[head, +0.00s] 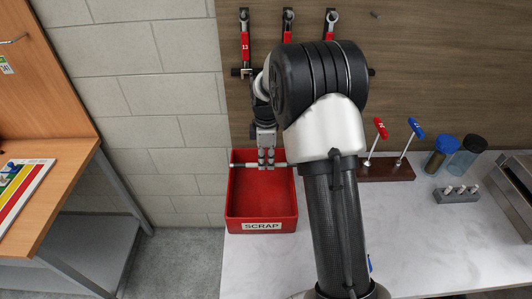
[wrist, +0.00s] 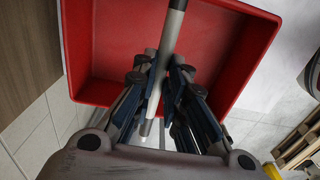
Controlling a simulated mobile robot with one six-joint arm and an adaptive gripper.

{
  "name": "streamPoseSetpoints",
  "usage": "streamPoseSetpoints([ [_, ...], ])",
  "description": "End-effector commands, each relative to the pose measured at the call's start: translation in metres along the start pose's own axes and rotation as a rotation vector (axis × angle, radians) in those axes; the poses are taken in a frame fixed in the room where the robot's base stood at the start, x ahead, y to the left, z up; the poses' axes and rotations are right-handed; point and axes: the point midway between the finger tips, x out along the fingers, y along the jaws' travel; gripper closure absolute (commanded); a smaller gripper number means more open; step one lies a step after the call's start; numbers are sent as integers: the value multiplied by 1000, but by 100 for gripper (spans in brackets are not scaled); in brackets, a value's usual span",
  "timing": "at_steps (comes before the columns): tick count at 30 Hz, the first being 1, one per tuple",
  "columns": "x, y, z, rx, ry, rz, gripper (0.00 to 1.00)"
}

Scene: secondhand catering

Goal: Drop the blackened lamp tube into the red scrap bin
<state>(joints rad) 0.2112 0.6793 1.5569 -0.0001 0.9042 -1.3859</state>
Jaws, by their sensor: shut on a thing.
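The red scrap bin (head: 264,198), with a white SCRAP label on its front, stands at the left end of the counter. My gripper (head: 266,164) hangs over the back part of the bin and is shut on the lamp tube (head: 243,164). The thin, pale tube lies level, left to right, across the bin's opening, held near its middle. In the wrist view the tube (wrist: 172,38) passes between the fingers (wrist: 160,85), with the bin (wrist: 225,50) behind it. The bin's visible floor looks empty. Whether the tube touches the rim, I cannot tell.
Red-handled wrenches (head: 245,40) hang on the panel above. The counter (head: 430,245) in front is mostly clear.

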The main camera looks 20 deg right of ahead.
Motion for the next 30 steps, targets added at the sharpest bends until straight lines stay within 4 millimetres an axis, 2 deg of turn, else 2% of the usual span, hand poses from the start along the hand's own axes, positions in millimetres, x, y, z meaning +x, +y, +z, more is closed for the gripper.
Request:
streamPoseSetpoints([
  [1, 9, 0, 0, 0, 0, -2, 100],
  [10, 44, -1, 0, 0, 0, -2, 100],
  [14, 50, 0, 0, 0, 0, -1, 100],
  [21, 49, 0, 0, 0, 0, -1, 100],
  [22, 49, 0, 0, 0, 0, -1, 87],
  [30, 49, 0, 0, 0, 0, -1, 69],
])
